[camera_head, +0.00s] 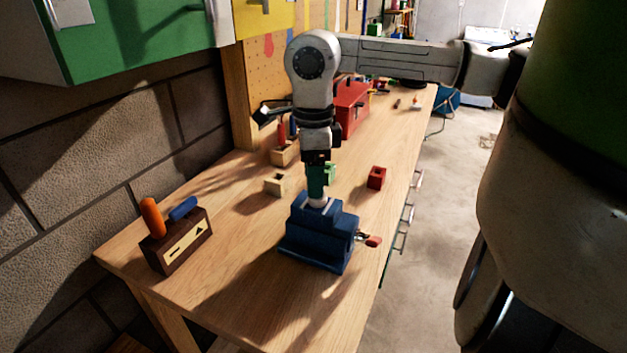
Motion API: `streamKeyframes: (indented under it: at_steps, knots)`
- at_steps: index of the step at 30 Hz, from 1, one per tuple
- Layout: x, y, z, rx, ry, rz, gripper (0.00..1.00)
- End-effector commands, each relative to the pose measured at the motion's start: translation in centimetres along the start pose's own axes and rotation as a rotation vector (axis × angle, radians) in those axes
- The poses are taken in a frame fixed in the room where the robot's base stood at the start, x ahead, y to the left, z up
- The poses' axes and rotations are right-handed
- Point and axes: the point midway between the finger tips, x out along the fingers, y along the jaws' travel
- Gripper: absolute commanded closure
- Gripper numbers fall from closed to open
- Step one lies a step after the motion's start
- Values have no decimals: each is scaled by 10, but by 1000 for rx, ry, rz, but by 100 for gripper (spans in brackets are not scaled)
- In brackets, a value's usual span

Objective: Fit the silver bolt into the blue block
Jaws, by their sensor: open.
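The blue block (318,250) stands upright on the workbench, stepped in shape, with a rod and an orange-red knob on its right side. A pale, silvery round piece (318,203), which looks like the silver bolt, shows at the top of the block. I cannot tell how deep it sits. My gripper (317,187) points straight down just above this piece, between dark green parts that may be its fingers. It is open. Whether its fingers touch the piece is too small to tell, and my wrist hides part of the area behind.
A dark wooden holder (183,245) with orange and blue handles stands at front left. A pale block (275,185), a red block (376,178) and a green block (330,173) stand behind the blue block. A red toolbox (351,103) is farther back. The bench front is clear.

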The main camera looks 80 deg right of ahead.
Motion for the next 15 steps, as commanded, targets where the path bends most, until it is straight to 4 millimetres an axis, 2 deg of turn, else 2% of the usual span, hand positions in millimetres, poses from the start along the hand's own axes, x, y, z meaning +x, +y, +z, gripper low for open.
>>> streamKeyframes:
  at_steps: [9,15]
  knots:
    - [-61,-1,0,1,0,-4,44]
    - [-86,0,0,0,0,-2,44]
